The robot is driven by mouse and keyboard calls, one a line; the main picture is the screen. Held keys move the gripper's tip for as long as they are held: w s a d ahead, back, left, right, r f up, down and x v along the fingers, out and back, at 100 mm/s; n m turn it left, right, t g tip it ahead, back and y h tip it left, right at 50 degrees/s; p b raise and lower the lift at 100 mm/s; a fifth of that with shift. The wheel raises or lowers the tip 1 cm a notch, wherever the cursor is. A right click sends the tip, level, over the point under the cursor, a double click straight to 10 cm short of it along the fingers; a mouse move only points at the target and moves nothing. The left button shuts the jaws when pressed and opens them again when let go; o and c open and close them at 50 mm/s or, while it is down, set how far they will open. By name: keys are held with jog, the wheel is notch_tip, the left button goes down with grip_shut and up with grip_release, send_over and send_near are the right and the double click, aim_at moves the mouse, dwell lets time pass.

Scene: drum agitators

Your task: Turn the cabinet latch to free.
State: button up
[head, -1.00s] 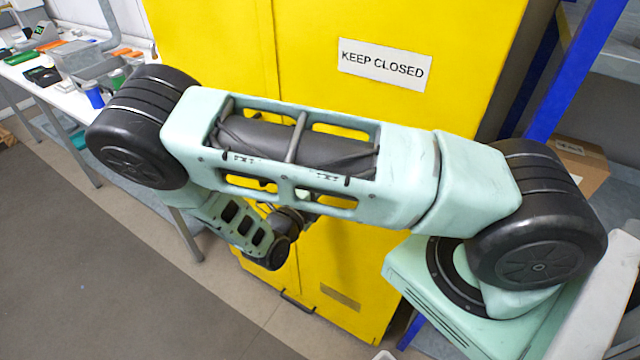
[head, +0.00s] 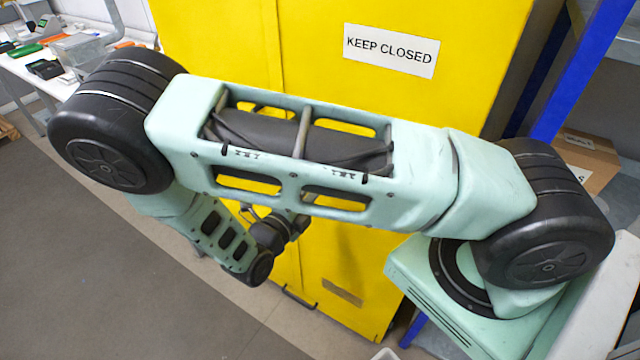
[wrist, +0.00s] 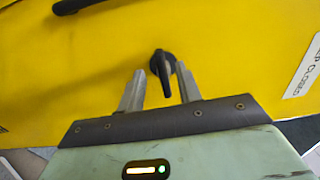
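The cabinet latch (wrist: 163,70) is a small black knob with a tapered handle on the yellow cabinet door, in the wrist view. Its handle points down in that picture, toward my gripper. My gripper (wrist: 159,82) is open, with one grey finger on each side of the latch handle's lower end. I cannot tell how deep the fingers reach; no contact shows. In the head view the yellow cabinet (head: 385,105) stands behind my arm, which hides the latch and my gripper's fingers.
A "KEEP CLOSED" sign (head: 391,50) is on the cabinet. A black bar handle (wrist: 78,5) shows at the wrist view's top left. A cluttered workbench (head: 28,66) stands left, a blue post (head: 575,75) and cardboard box (head: 583,158) right. Grey floor is clear at lower left.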

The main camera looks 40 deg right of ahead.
jog(key=b+v, duration=0.3)
jog(key=v, duration=0.8)
jog(key=shift+a, duration=0.35)
jog(key=shift+s+r, duration=0.1)
jog(key=shift+s, duration=0.05)
jog(key=s+a+r+m+g+y, duration=0.1)
jog(key=s+r+m+y, duration=0.3)
jog(key=m, duration=0.7)
jog(key=s+a+r+m+g+y, duration=0.2)
jog(key=s+r+m+y, duration=0.3)
jog(key=m, duration=0.5)
jog(key=s+a+r+m+g+y+b, duration=0.1)
jog(key=s+a+r+m+g+y, duration=0.1)
jog(key=s+r+m+y, duration=0.3)
jog(key=m+g+y, duration=0.1)
jog(key=m+y, duration=0.2)
jog(key=m, duration=0.3)
jog(key=shift+a+m+y, duration=0.25)
jog(key=shift+m+y, duration=0.05)
